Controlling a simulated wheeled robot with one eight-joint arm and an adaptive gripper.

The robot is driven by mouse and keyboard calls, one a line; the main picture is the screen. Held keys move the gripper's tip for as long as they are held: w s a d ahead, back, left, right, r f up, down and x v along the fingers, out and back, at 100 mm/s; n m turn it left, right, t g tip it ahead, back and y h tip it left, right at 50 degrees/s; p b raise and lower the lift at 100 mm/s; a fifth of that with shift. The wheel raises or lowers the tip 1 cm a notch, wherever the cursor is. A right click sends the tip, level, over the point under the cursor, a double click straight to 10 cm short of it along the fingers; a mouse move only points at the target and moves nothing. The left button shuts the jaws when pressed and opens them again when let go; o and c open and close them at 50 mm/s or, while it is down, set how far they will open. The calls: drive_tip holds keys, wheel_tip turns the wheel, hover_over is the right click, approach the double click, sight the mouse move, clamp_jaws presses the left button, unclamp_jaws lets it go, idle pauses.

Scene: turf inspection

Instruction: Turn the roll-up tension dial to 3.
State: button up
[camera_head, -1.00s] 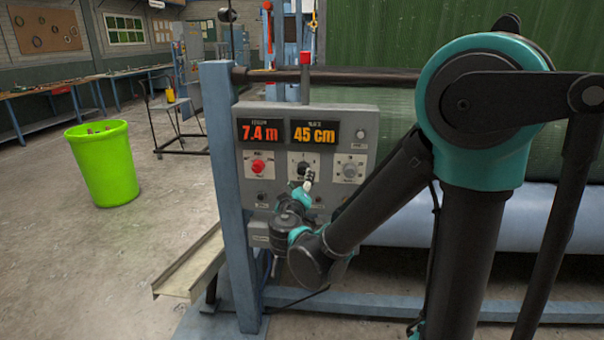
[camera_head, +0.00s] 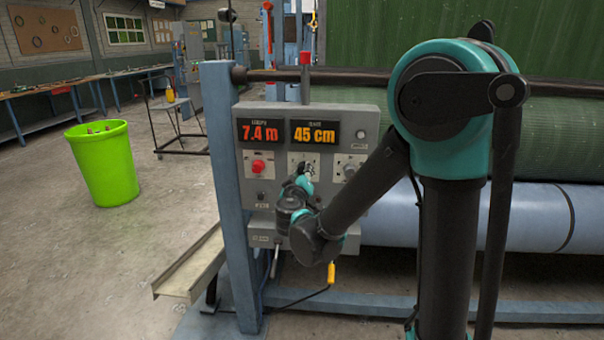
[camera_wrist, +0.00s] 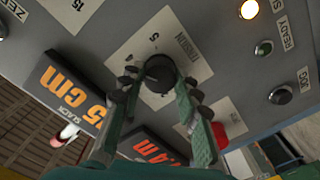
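The tension dial (camera_wrist: 160,73) is a dark round knob on a white plate marked TENSION in the wrist view, with a 5 printed by it. My gripper (camera_wrist: 160,84) has its two fingers on either side of the dial, apart, with the knob between the tips. I cannot tell whether the tips touch it. The dial's pointer is not clear. In the head view my gripper (camera_head: 305,175) is in front of the middle of the grey control panel (camera_head: 365,112) and partly covers the dial's plate.
Displays reading 7.4 m (camera_head: 260,131) and 45 cm (camera_head: 314,132) sit above the controls. A red button (camera_head: 258,166) is left of the dial, a grey knob (camera_head: 349,170) right. A blue post (camera_head: 228,190) borders the panel. A green bin (camera_head: 104,163) stands at left.

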drive_tip(key=c, duration=0.6)
drive_tip(key=shift+o, duration=0.2)
drive_tip(key=shift+n, duration=0.4)
drive_tip(key=n, duration=0.4)
drive_tip(key=shift+n, duration=0.4)
drive_tip(key=n, duration=0.6)
drive_tip(key=shift+f, duration=0.1)
drive_tip(key=o, duration=1.2)
drive_tip(key=shift+c, duration=0.2)
